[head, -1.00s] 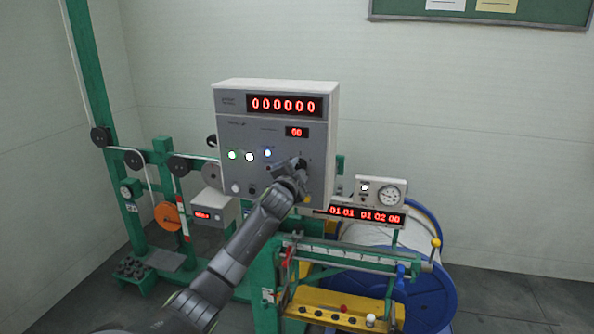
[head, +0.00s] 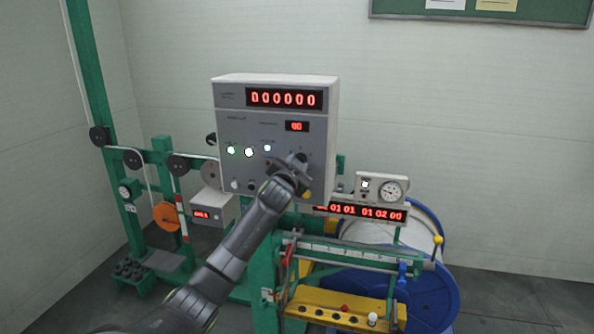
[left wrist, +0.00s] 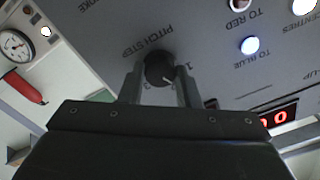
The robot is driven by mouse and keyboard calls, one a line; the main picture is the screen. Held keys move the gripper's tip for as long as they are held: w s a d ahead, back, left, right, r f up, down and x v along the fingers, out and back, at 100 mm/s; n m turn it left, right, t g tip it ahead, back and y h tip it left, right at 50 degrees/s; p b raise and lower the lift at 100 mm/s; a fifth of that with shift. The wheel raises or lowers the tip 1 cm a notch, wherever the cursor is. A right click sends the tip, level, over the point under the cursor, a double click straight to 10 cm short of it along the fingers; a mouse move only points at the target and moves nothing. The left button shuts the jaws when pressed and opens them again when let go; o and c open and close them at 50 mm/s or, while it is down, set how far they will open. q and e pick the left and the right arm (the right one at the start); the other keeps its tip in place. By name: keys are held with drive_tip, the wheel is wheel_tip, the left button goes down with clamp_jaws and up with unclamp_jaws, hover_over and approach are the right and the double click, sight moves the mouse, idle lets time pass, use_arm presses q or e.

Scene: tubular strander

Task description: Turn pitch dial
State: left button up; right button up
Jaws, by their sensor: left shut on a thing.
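The pitch dial (left wrist: 158,70) is a small round black knob with a light pointer line, under the label PITCH STEP on the grey control box (head: 232,112). The label and numbers appear upside down in the left wrist view. My left gripper (head: 300,162) is at the lower right of the box face. In the left wrist view its two fingers (left wrist: 158,84) stand on either side of the dial, shut on it. In the head view the gripper mostly hides the dial. My right gripper is in neither view.
Lit buttons (head: 249,152) sit left of the gripper on the box. A red six-digit display (head: 284,99) and a small display (head: 297,127) are above. A gauge (head: 391,191) and a blue-rimmed reel (head: 436,300) stand to the right.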

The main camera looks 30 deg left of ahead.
use_arm(q)
drive_tip(key=shift+f+n+b, duration=0.1)
drive_tip(key=shift+n+b, duration=1.7)
drive_tip(key=shift+n, duration=1.5)
drive_tip(key=o, duration=1)
drive_tip(key=shift+c, duration=0.2)
drive_tip(key=shift+s, duration=0.1)
